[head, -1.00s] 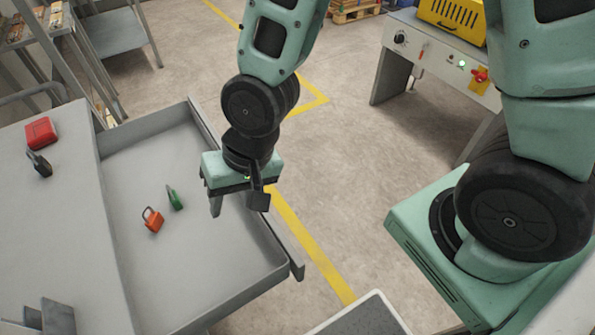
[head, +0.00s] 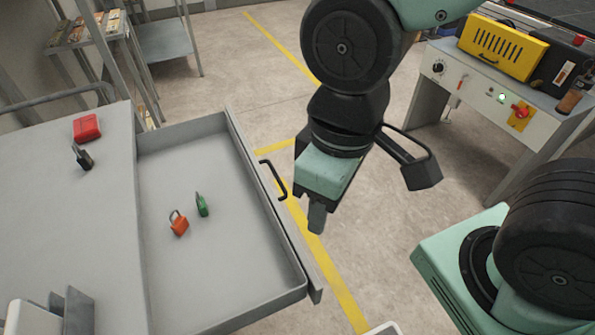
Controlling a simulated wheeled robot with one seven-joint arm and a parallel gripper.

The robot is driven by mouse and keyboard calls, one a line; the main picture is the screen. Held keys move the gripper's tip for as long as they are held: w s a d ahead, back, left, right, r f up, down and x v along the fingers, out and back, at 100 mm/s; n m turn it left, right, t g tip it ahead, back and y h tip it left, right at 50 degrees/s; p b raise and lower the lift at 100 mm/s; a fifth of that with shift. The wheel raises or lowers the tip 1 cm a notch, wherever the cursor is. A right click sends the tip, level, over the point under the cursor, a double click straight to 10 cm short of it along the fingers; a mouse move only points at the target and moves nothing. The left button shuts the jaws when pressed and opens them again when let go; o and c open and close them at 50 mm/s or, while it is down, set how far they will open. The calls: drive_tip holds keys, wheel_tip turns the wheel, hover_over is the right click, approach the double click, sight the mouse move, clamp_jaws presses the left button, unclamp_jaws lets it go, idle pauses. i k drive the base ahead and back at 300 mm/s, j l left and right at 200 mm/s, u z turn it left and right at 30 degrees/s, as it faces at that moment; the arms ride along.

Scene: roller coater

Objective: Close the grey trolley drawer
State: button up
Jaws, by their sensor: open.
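The grey trolley (head: 60,215) stands at the left in the head view, and its drawer (head: 235,250) is pulled out to the right. A black bar handle (head: 273,181) sits on the outer side of the drawer front. An orange-red padlock (head: 179,224) and a green padlock (head: 202,205) lie inside the drawer. My gripper (head: 317,217) points down just right of the drawer front and handle, outside the drawer, with nothing in it. It is open, though only one finger shows clearly. It appears apart from the handle.
A red box (head: 87,128) and a black padlock (head: 83,159) lie on the trolley top. A shelf rack (head: 105,25) stands behind at the upper left. A machine bench with a yellow box (head: 503,55) is at the upper right. Bare floor lies right of the drawer.

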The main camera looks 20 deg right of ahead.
sight(236, 266)
drive_tip(key=l+u, duration=0.3)
drive_tip(key=k+l+u, duration=0.25)
drive_tip(key=l, duration=0.25)
drive_tip(key=l+u, duration=0.3)
drive_tip(key=l, duration=0.15)
drive_tip(key=k+l+u, duration=0.25)
drive_tip(key=i+l, duration=0.05)
drive_tip(key=l, duration=0.05)
